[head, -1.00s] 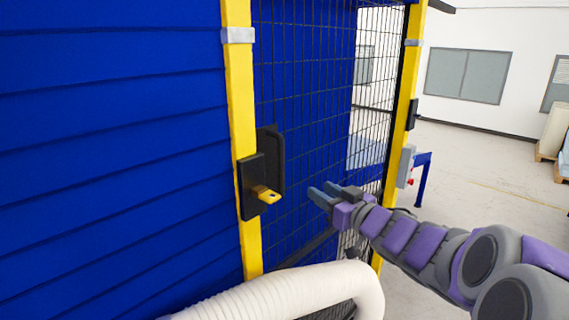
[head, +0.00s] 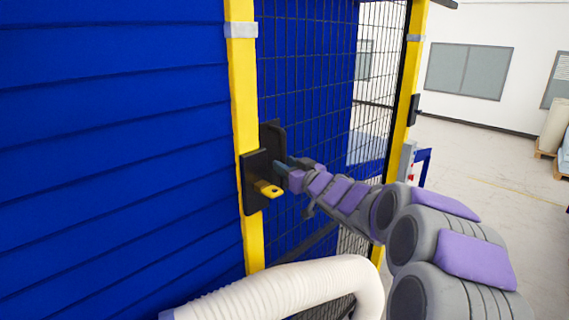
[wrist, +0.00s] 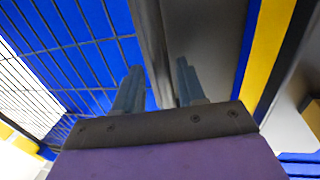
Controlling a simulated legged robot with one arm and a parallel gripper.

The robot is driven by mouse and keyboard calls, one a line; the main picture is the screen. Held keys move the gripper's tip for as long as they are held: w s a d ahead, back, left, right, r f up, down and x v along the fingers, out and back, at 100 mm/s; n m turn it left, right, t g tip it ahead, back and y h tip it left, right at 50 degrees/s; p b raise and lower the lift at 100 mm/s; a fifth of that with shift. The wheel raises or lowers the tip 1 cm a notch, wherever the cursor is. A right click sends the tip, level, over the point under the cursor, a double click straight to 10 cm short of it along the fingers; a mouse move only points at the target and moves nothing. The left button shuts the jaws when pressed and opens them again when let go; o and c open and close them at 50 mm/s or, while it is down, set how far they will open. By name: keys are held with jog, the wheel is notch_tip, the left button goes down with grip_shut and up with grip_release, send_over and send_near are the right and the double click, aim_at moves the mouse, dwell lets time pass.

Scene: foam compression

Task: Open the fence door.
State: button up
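The fence door (head: 310,60) is a black wire-mesh panel between two yellow posts, and it looks closed. A black lock plate with a yellow tab (head: 268,188) sits on the near yellow post (head: 243,90). A black handle plate (head: 272,138) is on the door's edge just behind it. My gripper (head: 282,168) is at the handle plate, right of the yellow tab; contact cannot be told. In the wrist view my gripper (wrist: 157,82) has its two fingers apart, with a dark grey upright edge (wrist: 150,35) and a grey surface (wrist: 205,40) beyond them.
A blue slatted wall (head: 110,130) fills the left. A white ribbed hose (head: 280,288) curves across the bottom below my arm. The far yellow post (head: 405,80) stands behind my arm. Open floor (head: 480,170) lies to the right.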

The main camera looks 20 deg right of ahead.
jog(key=shift+w+a+r, duration=0.15)
jog(key=shift+w+a, duration=0.35)
jog(key=shift+w, duration=0.3)
jog(key=shift+d, duration=0.2)
jog(key=shift+d, duration=0.2)
jog(key=shift+c, duration=1.4)
jog(key=shift+a, duration=0.15)
grip_shut()
